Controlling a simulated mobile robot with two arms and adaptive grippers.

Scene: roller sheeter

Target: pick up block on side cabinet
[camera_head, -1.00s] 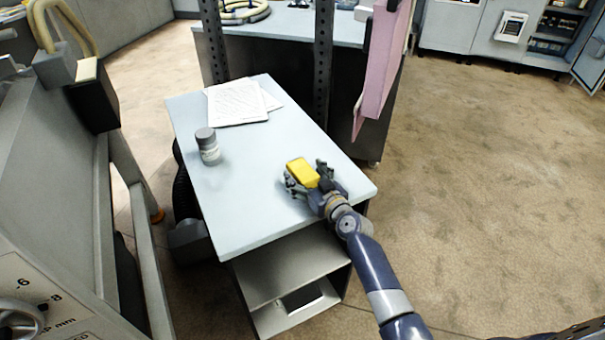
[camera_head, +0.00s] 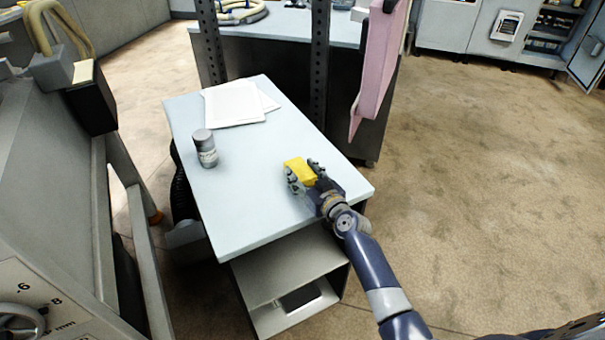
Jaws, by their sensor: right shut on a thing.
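A yellow block (camera_head: 299,172) is at the right part of the side cabinet (camera_head: 250,228), which has a pale top and an open shelf below. My right gripper (camera_head: 303,176) reaches in from the lower right and is shut on the block, with fingers on both sides of it. The block looks slightly tilted. I cannot tell whether its underside still touches the cabinet top. My left gripper is not in view.
A grey machine (camera_head: 50,180) stands close on the left. A pink sheet (camera_head: 378,70) hangs behind by a dark post (camera_head: 319,60). The floor at right is clear.

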